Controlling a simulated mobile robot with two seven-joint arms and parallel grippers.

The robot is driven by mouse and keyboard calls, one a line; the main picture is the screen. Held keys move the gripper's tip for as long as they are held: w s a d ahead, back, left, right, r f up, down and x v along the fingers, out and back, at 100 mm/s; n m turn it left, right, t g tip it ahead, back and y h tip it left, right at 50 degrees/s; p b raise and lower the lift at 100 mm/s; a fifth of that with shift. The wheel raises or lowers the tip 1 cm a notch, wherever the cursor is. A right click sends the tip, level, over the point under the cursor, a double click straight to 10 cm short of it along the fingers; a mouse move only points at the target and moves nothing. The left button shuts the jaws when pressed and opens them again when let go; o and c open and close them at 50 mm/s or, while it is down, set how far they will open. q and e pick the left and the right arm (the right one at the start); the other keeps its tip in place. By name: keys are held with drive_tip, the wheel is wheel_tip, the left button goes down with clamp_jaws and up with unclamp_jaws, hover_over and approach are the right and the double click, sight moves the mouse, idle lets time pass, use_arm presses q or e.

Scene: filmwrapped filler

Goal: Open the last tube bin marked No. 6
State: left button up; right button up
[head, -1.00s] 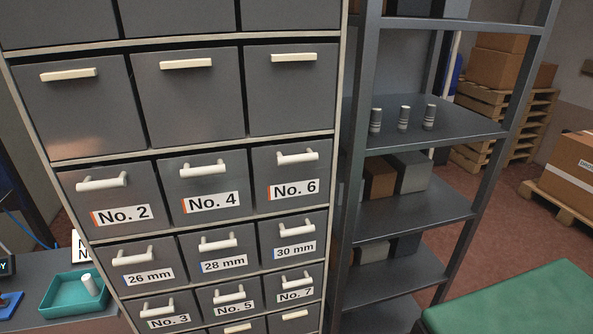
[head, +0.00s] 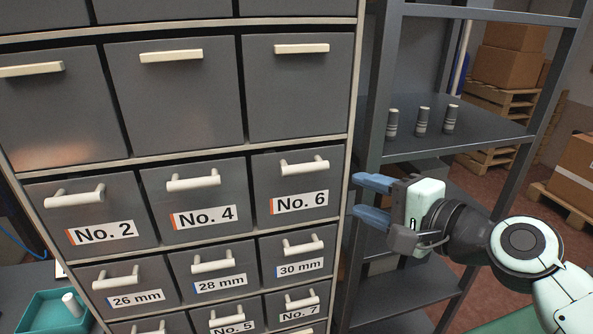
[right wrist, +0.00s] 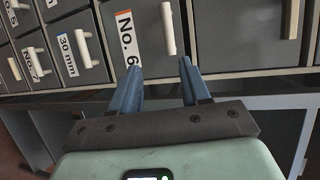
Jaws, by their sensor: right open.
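The bin marked No. 6 (head: 296,203) is a grey drawer in the cabinet's right column, shut, with a cream bar handle (head: 304,166) above its label. My right gripper (head: 356,196) is open and empty, to the right of the No. 6 bin and beside the cabinet's edge in the head view. In the right wrist view its two blue fingers (right wrist: 160,78) point at the No. 6 bin, whose handle (right wrist: 168,28) stands just beyond the fingertips, apart from them. My left gripper is not in view.
Bins No. 4 (head: 205,217) and No. 2 (head: 100,233) are shut to the left, and the 30 mm bin (head: 301,268) is below. A grey shelf rack (head: 460,140) with small cylinders stands right of the cabinet. A teal tray (head: 45,315) lies at lower left.

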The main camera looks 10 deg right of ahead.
sight(309, 170)
drive_tip(key=p+x, duration=0.1)
drive_tip(key=x, duration=0.3)
drive_tip(key=r+x, duration=0.1)
drive_tip(key=x, duration=0.3)
drive_tip(key=p+x, duration=0.1)
drive_tip(key=x, duration=0.3)
drive_tip(key=shift+w+a+r+p, duration=0.2)
drive_tip(key=shift+a+r+p, duration=0.1)
drive_tip(key=shift+a, duration=0.2)
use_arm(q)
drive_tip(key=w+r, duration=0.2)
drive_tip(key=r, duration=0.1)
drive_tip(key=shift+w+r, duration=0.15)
use_arm(e)
clamp_jaws()
